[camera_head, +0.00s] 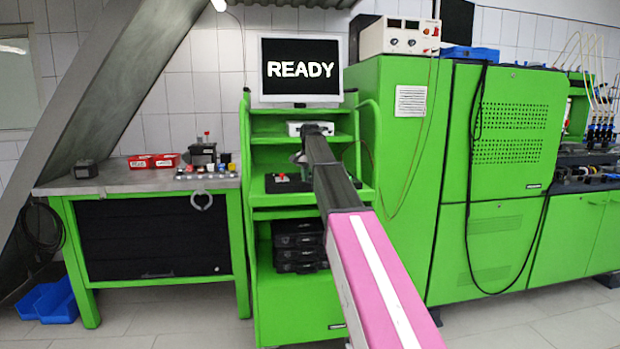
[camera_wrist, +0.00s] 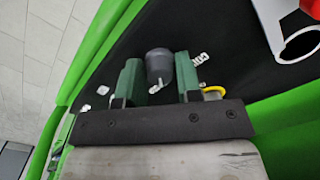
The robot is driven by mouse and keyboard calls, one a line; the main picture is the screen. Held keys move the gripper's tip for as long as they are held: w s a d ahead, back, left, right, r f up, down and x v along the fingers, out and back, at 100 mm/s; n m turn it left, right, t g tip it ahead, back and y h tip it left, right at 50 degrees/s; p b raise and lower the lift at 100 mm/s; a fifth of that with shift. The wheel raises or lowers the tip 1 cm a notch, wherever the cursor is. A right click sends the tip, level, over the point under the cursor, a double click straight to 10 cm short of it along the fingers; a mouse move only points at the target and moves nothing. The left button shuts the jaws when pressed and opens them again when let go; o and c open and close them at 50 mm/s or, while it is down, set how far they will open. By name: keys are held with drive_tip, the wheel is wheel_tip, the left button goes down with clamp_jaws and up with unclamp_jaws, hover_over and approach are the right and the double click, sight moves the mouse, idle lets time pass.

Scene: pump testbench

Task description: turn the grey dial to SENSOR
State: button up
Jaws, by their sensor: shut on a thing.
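The grey dial (camera_wrist: 158,65) stands on a black panel (camera_wrist: 232,42) in the wrist view. My gripper (camera_wrist: 157,72) has its two green fingers on either side of the dial and is shut on it. Small white labels sit around the dial, one at the upper right (camera_wrist: 199,58) and others at the left (camera_wrist: 103,90). Their words are too small to read. The dial's pointer direction is not clear. In the head view, my arm hides most of the gripper and the dial. The monitor (camera_head: 300,70) reads READY.
Beside the dial, a white part with a ring (camera_wrist: 300,44) and a red piece (camera_wrist: 311,8) stand at the upper right. A yellow piece (camera_wrist: 214,91) is near the right finger. The green rack (camera_head: 262,300) has side walls around the panel. A workbench (camera_head: 125,181) stands left.

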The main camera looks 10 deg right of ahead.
drive_tip(key=o, duration=0.9)
drive_tip(key=shift+r, duration=0.1)
wheel_tip(320, 180, up, 11)
drive_tip(key=shift+f, duration=0.2)
